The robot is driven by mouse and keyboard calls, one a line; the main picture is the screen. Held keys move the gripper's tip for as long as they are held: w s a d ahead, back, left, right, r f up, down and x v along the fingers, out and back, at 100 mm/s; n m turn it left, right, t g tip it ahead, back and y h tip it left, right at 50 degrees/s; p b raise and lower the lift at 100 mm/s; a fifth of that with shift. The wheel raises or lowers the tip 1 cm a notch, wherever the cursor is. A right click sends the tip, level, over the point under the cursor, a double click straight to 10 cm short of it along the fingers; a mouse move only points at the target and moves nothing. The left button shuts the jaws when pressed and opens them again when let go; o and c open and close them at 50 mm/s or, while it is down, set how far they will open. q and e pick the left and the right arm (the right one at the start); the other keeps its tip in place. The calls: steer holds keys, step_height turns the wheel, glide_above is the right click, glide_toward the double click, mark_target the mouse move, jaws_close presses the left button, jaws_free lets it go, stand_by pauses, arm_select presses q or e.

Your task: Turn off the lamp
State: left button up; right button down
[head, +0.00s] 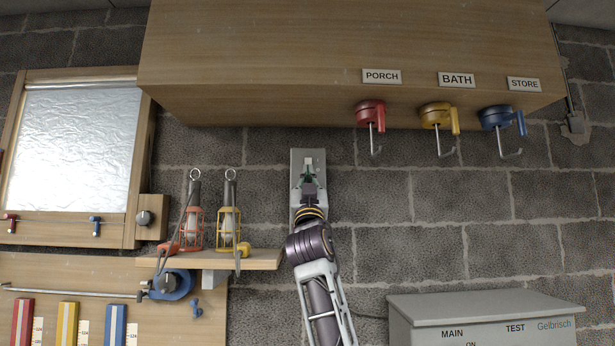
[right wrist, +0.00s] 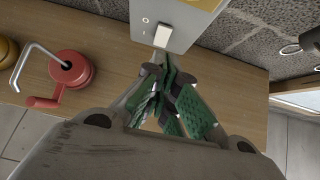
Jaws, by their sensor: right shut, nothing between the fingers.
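A grey wall plate (head: 297,158) with a white rocker switch (head: 308,161) is on the block wall, below the wooden box. In the right wrist view the switch (right wrist: 177,38) sits just beyond my fingertips. My right gripper (head: 308,181) is shut and empty in front of the plate, its tips just below the switch; I cannot tell whether they touch. The green-padded fingers also show in the right wrist view (right wrist: 163,72). Two caged lamps, one orange (head: 192,226) and one yellow (head: 229,227), stand on a shelf to the left. Their bulbs look whitish; I cannot tell if they are lit. My left gripper is out of view.
A large wooden box (head: 300,60) overhangs the wall above. Red (head: 370,112), yellow (head: 436,115) and blue (head: 496,117) cranked reels hang under it. The wooden shelf (head: 255,260) is close left of my right arm. A grey cabinet (head: 480,306) stands lower right.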

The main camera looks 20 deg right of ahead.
steer(key=w+f+b+v, duration=0.1)
steer(key=b+v, duration=0.1)
steer(key=v, duration=0.4)
steer(key=shift+s+f, duration=0.25)
stand_by(0.4)
